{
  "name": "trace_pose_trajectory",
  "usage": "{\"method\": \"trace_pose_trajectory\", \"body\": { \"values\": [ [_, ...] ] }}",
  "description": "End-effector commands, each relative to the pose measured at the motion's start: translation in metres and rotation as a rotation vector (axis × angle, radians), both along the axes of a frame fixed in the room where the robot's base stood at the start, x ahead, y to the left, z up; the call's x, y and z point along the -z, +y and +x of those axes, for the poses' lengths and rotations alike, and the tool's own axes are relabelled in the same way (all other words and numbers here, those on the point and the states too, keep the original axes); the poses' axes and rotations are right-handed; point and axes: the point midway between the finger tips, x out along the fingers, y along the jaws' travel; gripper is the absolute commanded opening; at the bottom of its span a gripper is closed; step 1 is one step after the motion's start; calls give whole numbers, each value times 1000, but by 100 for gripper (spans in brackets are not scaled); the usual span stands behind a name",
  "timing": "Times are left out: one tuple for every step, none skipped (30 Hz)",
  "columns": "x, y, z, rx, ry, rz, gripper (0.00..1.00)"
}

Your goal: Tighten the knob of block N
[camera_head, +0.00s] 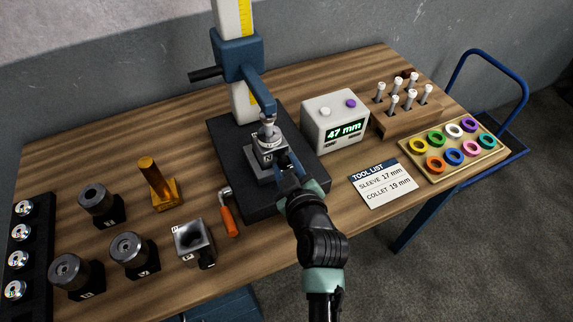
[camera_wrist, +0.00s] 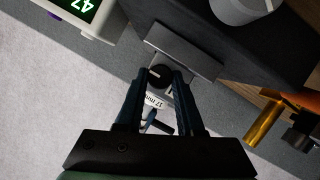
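Block N (camera_head: 264,162) is a grey metal block marked N on the dark base of the press, with a round metal part on top. In the wrist view, block N (camera_wrist: 182,52) shows a black round knob (camera_wrist: 160,77) with a pale line mark on its near face. A label reading 17 mm (camera_wrist: 154,101) shows between my fingers. My gripper (camera_head: 284,163) reaches the block's front; in the wrist view its fingers (camera_wrist: 160,75) lie on both sides of the knob and look closed against it. The exact contact is partly hidden.
The press column (camera_head: 235,60) rises behind the block. The display box (camera_head: 335,121) reads 47 mm. The tool list card (camera_head: 382,183) gives sleeve 17 mm and collet 19 mm. An orange-handled tool (camera_head: 229,218) and block G (camera_head: 193,243) lie left of my arm. A ring tray (camera_head: 488,163) stands right.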

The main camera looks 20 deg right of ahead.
Motion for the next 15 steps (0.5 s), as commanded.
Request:
{"method": "trace_pose_trajectory", "body": {
  "values": [
    [0, 0, 0, 0, 0, 0, 2],
    [0, 0, 0, 0, 0, 0, 0],
    [0, 0, 0, 0, 1, 0, 0],
    [0, 0, 0, 0, 1, 0, 0],
    [0, 0, 0, 0, 1, 0, 0],
    [0, 0, 0, 0, 1, 0, 0],
    [0, 0, 0, 0, 1, 1, 0],
    [0, 0, 0, 0, 1, 3, 0],
    [0, 0, 0, 0, 1, 7, 0],
    [0, 0, 0, 1, 1, 11, 0],
    [0, 0, 0, 1, 1, 16, 0],
    [0, 0, 0, 1, 2, 25, 0],
    [1, -1, 0, 1, 2, 33, 0],
    [1, -1, 0, 1, 2, 44, 0],
    [1, -1, 0, 1, 3, 60, 0]
  ]
}}
